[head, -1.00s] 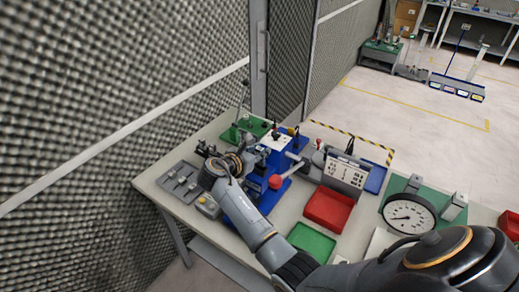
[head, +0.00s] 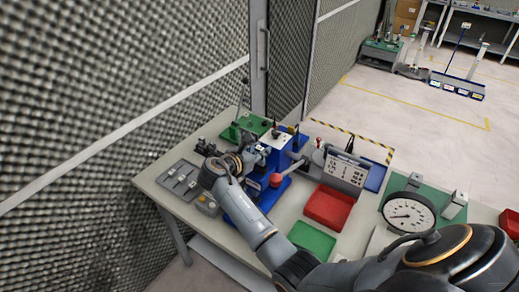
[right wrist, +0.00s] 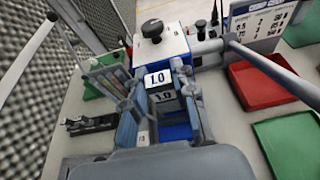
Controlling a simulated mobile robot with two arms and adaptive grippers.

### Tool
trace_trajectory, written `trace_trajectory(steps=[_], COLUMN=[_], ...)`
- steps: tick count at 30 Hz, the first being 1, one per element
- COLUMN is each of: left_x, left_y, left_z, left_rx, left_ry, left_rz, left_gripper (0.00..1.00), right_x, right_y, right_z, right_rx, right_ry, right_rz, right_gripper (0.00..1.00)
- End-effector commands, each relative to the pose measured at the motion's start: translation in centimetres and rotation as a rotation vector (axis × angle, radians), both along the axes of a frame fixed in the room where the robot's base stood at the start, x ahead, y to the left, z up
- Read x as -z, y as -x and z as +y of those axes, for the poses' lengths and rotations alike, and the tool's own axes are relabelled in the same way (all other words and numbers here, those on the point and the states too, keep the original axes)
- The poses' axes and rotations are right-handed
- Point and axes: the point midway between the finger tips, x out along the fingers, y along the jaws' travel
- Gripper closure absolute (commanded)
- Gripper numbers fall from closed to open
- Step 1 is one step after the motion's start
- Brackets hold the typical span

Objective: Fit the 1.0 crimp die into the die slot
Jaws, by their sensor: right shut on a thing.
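The 1.0 crimp die (right wrist: 164,100), a grey block marked "1.0", is between the fingers of my right gripper (right wrist: 160,103), which is shut on it. A white "1.0" label (right wrist: 158,78) shows at its upper end. The crimp press (right wrist: 160,44) with its white top and blue body is just beyond the die. In the head view my right gripper (head: 252,162) is close against the press (head: 277,143), and the die is hidden there. The die slot is not clearly visible, so I cannot tell whether the die touches it. My left gripper is not in view.
A lever with a red knob (head: 275,180) sticks out from the press. A grey tray with dies (head: 172,180) lies at the left. A red bin (head: 327,207), a green bin (head: 312,239) and a dial gauge (head: 408,215) are to the right.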

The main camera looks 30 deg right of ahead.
Motion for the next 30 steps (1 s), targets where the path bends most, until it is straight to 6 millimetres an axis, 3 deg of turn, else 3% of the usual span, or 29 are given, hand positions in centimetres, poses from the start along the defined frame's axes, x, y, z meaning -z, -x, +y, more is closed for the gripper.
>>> trace_trajectory(steps=[30], left_x=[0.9], left_y=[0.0], left_z=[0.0], left_rx=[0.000], left_ry=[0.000], left_rz=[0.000], left_gripper=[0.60], right_x=[2.6], right_y=[0.0], right_z=[0.0], right_rx=[0.000], right_ry=[0.001], right_rz=[0.000], right_gripper=[1.00])
